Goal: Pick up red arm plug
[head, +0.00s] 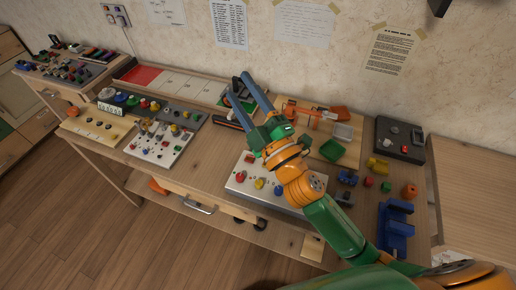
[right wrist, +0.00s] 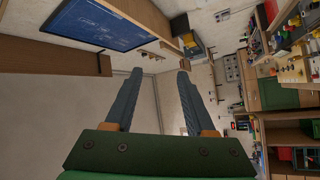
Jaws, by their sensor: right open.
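My right gripper (head: 240,78) reaches over the middle of the workbench toward its back edge. Its two blue-grey fingers are apart and empty; the right wrist view shows the gap between their tips (right wrist: 160,72). No piece is clearly recognisable as the red arm plug. A small red piece (head: 368,182) lies on the bench to the right of my right arm, among loose coloured parts; I cannot tell if it is the plug. My right gripper is well to the left of it and apart from it. My left gripper is not in view.
A pale panel with coloured knobs (head: 238,183) lies below my right gripper. Other panels (head: 165,140) stand left. Right of my arm are a blue bracket (head: 397,222), a yellow block (head: 378,166), an orange piece (head: 410,191) and a dark box (head: 390,133). A wall stands behind.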

